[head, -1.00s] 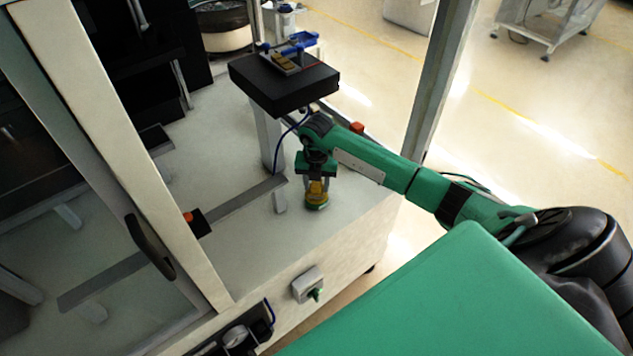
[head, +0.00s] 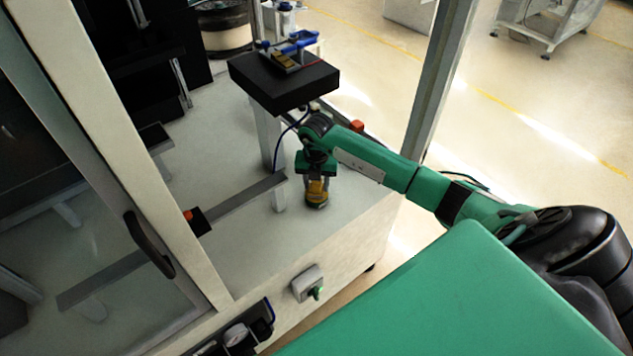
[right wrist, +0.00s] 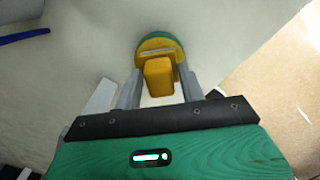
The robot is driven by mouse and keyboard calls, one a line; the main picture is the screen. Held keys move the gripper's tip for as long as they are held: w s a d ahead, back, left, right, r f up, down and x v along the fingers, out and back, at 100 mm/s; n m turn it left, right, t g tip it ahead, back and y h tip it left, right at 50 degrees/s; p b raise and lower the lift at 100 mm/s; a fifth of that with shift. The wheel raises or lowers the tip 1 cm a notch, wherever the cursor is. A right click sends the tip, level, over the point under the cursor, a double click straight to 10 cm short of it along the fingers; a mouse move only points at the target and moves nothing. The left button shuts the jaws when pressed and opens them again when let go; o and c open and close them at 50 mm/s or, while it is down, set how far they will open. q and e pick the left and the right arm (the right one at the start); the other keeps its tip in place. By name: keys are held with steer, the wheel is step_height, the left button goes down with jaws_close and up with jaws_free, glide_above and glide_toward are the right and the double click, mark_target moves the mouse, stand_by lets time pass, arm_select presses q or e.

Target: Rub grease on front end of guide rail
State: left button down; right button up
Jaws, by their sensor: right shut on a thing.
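My right gripper (head: 317,184) points down and is shut on a yellow applicator (head: 317,192) with a green underside. The applicator is to the right of the rail's end, apart from it in the picture, low over the white top; I cannot tell whether it touches. It also shows between the fingers in the right wrist view (right wrist: 158,77). My left gripper is not in view.
A black block (head: 284,86) on a grey post, with a blue-handled device (head: 290,46) on it, stands just behind my right gripper. A metal frame post (head: 432,95) rises at the right. The glass door's handle (head: 148,245) is at the left. A green-knobbed switch (head: 307,284) is on the front.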

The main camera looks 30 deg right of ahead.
steer(key=shift+f, duration=0.3)
stand_by(0.9)
steer(key=shift+r+p, duration=2.4)
steer(key=shift+r, duration=1.2)
